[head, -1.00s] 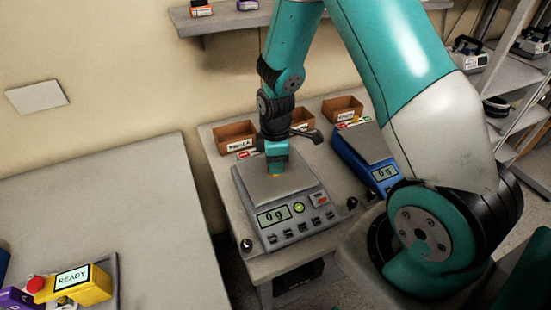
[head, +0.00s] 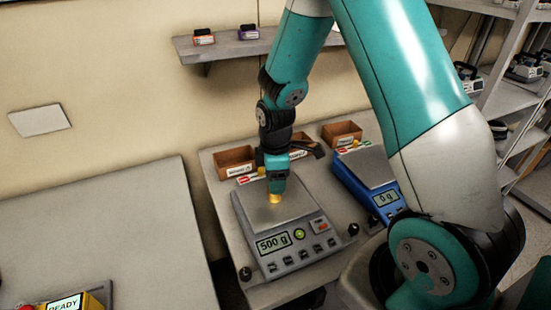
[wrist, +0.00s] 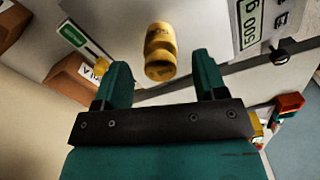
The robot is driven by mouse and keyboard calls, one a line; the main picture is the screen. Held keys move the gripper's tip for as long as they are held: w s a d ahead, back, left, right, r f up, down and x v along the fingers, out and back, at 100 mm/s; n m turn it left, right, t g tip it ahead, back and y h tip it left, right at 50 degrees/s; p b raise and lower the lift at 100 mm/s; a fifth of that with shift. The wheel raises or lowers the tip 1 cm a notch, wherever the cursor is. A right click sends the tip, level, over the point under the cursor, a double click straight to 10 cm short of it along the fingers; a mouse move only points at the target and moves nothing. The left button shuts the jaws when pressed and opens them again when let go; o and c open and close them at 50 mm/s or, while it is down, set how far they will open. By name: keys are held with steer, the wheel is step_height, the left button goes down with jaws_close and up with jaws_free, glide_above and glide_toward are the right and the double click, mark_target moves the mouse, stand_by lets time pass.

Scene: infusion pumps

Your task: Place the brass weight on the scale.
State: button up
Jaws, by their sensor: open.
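The brass weight (head: 275,198) stands on the pan of the grey scale (head: 252,208), and the scale's display reads 500 g. My gripper (head: 276,187) is right above the weight in the head view. In the wrist view the brass weight (wrist: 160,52) shows beyond and between the fingertips of my open gripper (wrist: 162,75), with a gap on each side. Part of the scale's display (wrist: 248,24) also shows there.
A blue scale (head: 368,172) reading 0 g stands to the right. Brown bins (head: 234,160) stand along the back of the table. A wall shelf (head: 240,47) is above. A yellow device (head: 98,294) reading READY is on the left table (head: 120,230).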

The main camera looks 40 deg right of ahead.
step_height(320, 180, up, 8)
steer(key=shift+b, duration=0.6)
steer(key=s+a+r+m+y, duration=0.2)
steer(key=s+a+r, duration=0.4)
steer(key=s+a, duration=0.2)
steer(key=s+a+r+m+y, duration=0.2)
steer(key=s+a+r, duration=0.3)
steer(key=s+a, duration=0.3)
steer(key=s+m, duration=0.1)
steer(key=s, duration=0.3)
steer(key=shift+a+r, duration=0.35)
steer(key=shift+a, duration=0.05)
